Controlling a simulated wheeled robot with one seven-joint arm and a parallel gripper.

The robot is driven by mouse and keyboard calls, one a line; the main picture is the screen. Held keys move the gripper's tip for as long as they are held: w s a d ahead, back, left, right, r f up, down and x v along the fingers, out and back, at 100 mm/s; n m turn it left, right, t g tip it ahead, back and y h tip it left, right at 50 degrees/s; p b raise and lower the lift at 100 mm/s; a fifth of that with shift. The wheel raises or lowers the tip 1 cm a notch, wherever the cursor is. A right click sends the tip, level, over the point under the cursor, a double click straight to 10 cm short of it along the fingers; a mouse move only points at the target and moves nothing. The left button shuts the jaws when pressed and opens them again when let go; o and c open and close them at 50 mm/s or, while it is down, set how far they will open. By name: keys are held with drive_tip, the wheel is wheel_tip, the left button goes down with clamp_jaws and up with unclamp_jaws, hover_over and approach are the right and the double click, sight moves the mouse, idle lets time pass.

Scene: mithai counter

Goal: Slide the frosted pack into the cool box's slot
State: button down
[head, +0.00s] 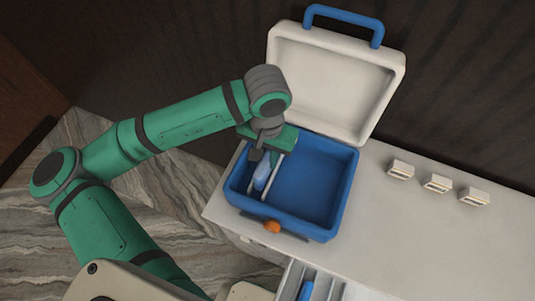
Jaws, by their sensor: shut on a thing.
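The cool box (345,208) is blue with its white lid (332,80) raised, and it stands on the white counter. My gripper (264,158) reaches down into the left part of the box and is shut on the pale blue frosted pack (262,176). The pack stands between two thin white rails of the slot (274,173) along the box's left side. My gripper hides the pack's upper end. I cannot tell whether the pack touches the slot's bottom.
The right part of the box is empty. An orange knob (272,227) sits at the box's front. Below, an open drawer (288,281) holds a blue item (306,290). Several small cream blocks (437,184) stand on the counter at the right. The raised lid is close behind my arm.

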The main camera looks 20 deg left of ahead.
idle(0.4)
drive_tip(key=c, duration=1.5)
unclamp_jaws()
drive_tip(key=shift+w, duration=0.15)
wheel_tip(320, 180, up, 9)
drive_tip(key=shift+r, duration=0.9)
drive_tip(key=shift+w, duration=0.1)
